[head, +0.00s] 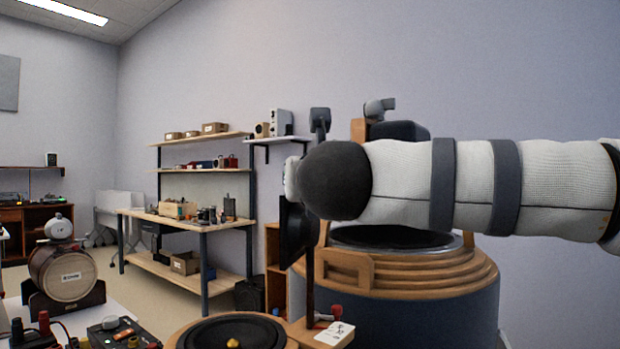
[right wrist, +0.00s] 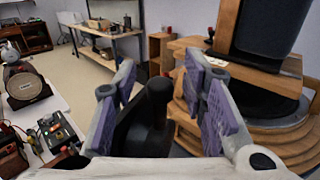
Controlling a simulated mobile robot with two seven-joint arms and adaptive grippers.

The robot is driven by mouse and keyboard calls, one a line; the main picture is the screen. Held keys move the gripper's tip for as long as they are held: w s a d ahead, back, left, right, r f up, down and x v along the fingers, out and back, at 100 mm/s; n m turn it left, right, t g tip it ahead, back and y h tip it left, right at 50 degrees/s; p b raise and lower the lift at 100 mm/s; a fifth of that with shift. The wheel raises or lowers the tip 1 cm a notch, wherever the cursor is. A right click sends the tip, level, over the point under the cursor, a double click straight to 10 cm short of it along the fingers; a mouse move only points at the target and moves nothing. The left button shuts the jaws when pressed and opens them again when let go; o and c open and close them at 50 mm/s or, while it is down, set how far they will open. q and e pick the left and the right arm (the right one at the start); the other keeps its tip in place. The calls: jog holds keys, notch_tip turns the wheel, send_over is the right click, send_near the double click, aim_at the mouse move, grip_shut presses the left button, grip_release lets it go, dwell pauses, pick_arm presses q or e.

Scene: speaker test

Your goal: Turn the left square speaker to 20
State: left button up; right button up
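In the right wrist view my right gripper (right wrist: 160,78) is open, its purple-padded fingers wide apart. A dark upright rounded post (right wrist: 157,105) shows between the fingers; I cannot tell whether they touch it. A wood-framed box with a dark face (right wrist: 268,28), possibly a square speaker, stands to the right of the fingers. I cannot tell which thing is the left square speaker, and no dial or number is readable. In the head view my right arm crosses from the right and hides much behind it. My left gripper is not in view.
A round stepped wooden unit with a dark top (head: 420,277) stands below my right arm. A round black speaker (head: 232,333) is at the bottom. A barrel-shaped wooden speaker (head: 62,273) is at the left. A workbench with shelves (head: 203,226) stands behind, with open floor before it.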

jog(key=s+d, duration=0.1)
jog(key=s, duration=1.1)
jog(key=shift+d, duration=0.2)
